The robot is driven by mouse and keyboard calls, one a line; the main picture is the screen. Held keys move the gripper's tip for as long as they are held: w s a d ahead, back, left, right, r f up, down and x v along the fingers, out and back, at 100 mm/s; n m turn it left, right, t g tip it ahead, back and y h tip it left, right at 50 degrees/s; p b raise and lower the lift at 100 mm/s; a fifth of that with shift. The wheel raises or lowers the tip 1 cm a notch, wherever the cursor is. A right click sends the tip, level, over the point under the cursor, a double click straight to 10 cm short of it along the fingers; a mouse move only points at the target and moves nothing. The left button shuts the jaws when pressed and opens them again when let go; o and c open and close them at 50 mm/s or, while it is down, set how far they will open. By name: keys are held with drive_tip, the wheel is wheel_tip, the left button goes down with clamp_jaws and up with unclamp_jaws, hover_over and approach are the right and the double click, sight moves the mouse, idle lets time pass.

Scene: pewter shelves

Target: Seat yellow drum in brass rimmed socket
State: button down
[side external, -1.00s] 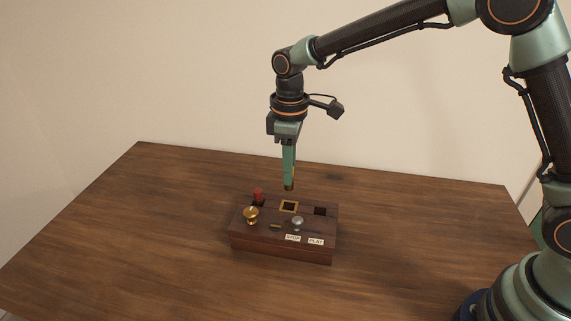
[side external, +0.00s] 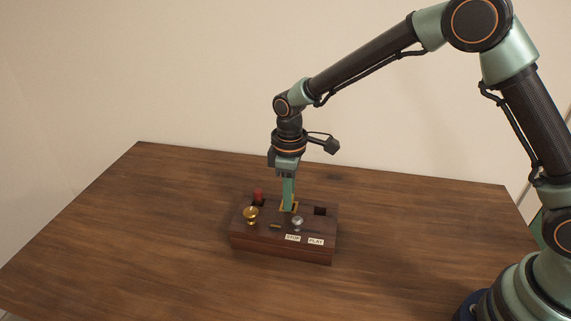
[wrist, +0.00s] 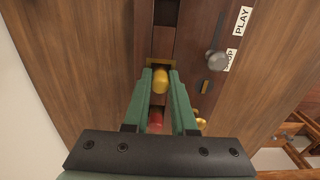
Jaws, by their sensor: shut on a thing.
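My gripper (side external: 288,207) points straight down over the middle of the wooden box, its tips at the brass rimmed socket (side external: 283,209). In the wrist view its fingers are shut on the yellow drum (wrist: 160,84), which sits between the fingertips. The brass rim (wrist: 161,63) shows just past the drum in that view. The fingers hide the drum in the side view and cover part of the socket. I cannot tell how deep the drum's lower end sits.
The wooden box (side external: 275,245) also bears a red drum (side external: 258,194) in a left socket, an empty dark socket (side external: 320,211) at right, a brass knob (side external: 251,213), a silver knob (side external: 297,221) and STOP and PLAY labels. The table around it is clear.

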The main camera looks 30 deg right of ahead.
drive_tip(key=c, duration=0.7)
unclamp_jaws()
drive_tip(key=shift+c, duration=0.2)
drive_tip(key=s+d+r+m+t, duration=0.1)
drive_tip(key=d+r, duration=0.1)
drive_tip(key=r, duration=0.6)
drive_tip(key=s+d+r+m, duration=0.1)
drive_tip(key=s+d+r, duration=0.1)
drive_tip(key=r, duration=0.7)
drive_tip(key=s+d+r+m+t, duration=0.1)
drive_tip(key=s+d+m+t, duration=0.3)
drive_tip(key=s+d+m, duration=0.3)
drive_tip(key=shift+s+d+r+t, duration=0.3)
drive_tip(key=shift+s+d, duration=1.6)
drive_tip(key=shift+s, duration=1.1)
